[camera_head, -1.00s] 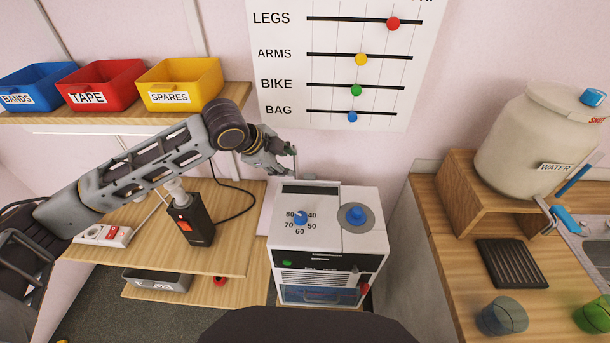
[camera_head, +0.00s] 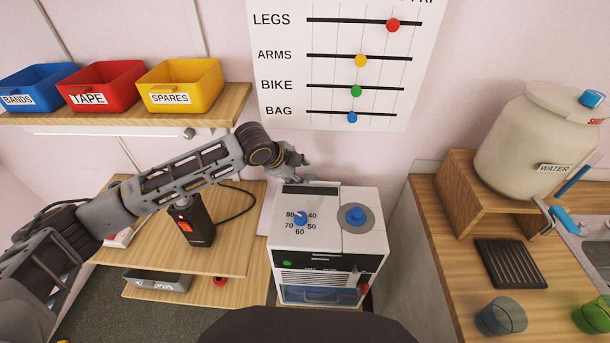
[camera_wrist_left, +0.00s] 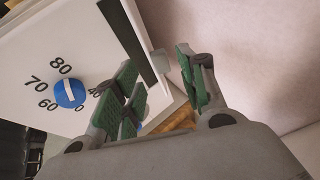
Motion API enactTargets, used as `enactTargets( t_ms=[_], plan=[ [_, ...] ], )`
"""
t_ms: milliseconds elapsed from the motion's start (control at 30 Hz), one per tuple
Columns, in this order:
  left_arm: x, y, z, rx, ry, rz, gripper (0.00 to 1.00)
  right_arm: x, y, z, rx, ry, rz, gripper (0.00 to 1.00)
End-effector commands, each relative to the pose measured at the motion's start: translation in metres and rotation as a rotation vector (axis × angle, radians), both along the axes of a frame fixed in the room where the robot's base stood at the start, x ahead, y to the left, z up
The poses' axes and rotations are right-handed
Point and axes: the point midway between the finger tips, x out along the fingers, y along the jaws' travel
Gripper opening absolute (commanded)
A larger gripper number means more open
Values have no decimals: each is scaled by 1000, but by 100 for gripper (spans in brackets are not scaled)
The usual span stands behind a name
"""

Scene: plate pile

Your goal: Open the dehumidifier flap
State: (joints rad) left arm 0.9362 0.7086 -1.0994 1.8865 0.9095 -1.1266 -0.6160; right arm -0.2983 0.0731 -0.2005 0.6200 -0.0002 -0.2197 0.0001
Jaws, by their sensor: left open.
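The dehumidifier (camera_head: 325,238) is a white box with a blue dial, numbers, and a dark slot (camera_head: 297,189) along its back top edge. A small pale tab (camera_wrist_left: 160,61) sticks out at the end of the dark slot in the left wrist view; I cannot tell for sure whether it belongs to the flap. My left gripper (camera_head: 302,167) is above the back edge of the dehumidifier. In the left wrist view, its green-padded fingers (camera_wrist_left: 163,88) are apart, with the tab near the gap and nothing held. My right gripper is not in view.
A black device (camera_head: 193,222) with a cable stands on the wooden shelf under my left arm. Blue, red and yellow bins (camera_head: 180,84) sit on the upper shelf. The wall is close behind the dehumidifier. A counter with a water container (camera_head: 535,135) is at right.

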Motion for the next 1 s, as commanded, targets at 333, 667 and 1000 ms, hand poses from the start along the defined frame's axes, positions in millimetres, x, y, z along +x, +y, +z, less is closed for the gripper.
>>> enactTargets(
  t_ms=[333, 667, 1000],
  plan=[
    [17, -15, -29, 0, 0, -1, 41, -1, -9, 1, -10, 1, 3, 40],
    [22, -18, -38, -1, -1, -1, 41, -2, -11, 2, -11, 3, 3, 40],
    [22, -18, -38, -1, -1, -1, 23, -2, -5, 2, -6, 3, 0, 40]
  ],
)
